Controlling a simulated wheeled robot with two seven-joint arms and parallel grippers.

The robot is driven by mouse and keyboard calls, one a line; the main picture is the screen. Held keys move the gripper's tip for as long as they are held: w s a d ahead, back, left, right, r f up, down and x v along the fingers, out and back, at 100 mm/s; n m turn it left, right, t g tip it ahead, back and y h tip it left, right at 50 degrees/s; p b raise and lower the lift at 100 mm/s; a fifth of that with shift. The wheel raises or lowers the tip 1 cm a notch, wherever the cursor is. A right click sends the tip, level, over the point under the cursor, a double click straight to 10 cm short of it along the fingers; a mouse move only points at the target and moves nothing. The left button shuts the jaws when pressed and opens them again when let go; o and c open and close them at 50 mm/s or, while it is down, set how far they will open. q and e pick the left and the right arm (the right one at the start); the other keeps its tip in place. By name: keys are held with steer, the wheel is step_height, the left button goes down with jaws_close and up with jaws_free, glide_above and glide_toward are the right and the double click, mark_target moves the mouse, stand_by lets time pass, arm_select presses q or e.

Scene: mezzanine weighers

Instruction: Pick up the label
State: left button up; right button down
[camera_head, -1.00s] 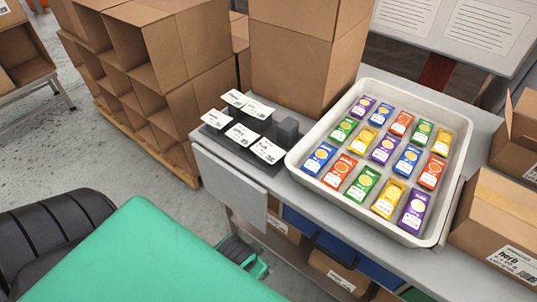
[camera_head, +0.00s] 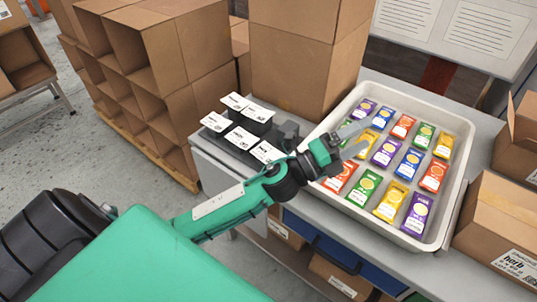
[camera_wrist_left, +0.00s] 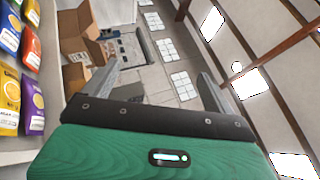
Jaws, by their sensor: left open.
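Several white printed labels, including a front one (camera_head: 267,152), a middle one (camera_head: 242,137) and a back one (camera_head: 235,101), sit on a dark stepped holder (camera_head: 231,149) at the table's left end. I cannot tell which one is the task's label. My left gripper (camera_head: 359,138) is open and empty, to the right of the holder and over the left part of the tray of packets. Its two open fingers also show in the left wrist view (camera_wrist_left: 160,84), with nothing between them. My left forearm passes in front of the holder's lower right side. My right gripper is not in view.
A pale tray (camera_head: 462,187) holds rows of colourful packets. A tall carton (camera_head: 305,75) stands behind the holder. Stacked boxes (camera_head: 150,85) stand on a pallet at the left, beyond a floor gap.

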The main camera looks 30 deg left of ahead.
arm_select(q)
steer(key=s+d+r+m+g+h, duration=0.2)
steer(key=d+m+g+h, duration=0.5)
steer(key=m, duration=0.5)
steer(key=m+g+y+p, duration=0.2)
steer(key=m+g+y, duration=0.9)
steer(key=m+y, duration=0.75)
glide_above(274, 158)
steer(key=f, duration=0.5)
steer(key=f+n+y, duration=0.1)
steer(key=f, duration=0.5)
steer(key=f+n+y, duration=0.1)
steer(key=f, duration=0.4)
steer(key=shift+s+d+f+n, duration=0.1)
steer(key=shift+s+f+n, duration=0.15)
steer(key=shift+s+f, duration=0.15)
steer(key=shift+w+f, duration=0.1)
steer(key=shift+f, duration=0.2)
steer(key=f, duration=0.1)
steer(key=f+p, duration=0.2)
steer(key=shift+w+f, duration=0.25)
steer(key=shift+w, duration=0.05)
steer(key=shift+a+f, duration=0.2)
steer(key=shift+f, duration=0.35)
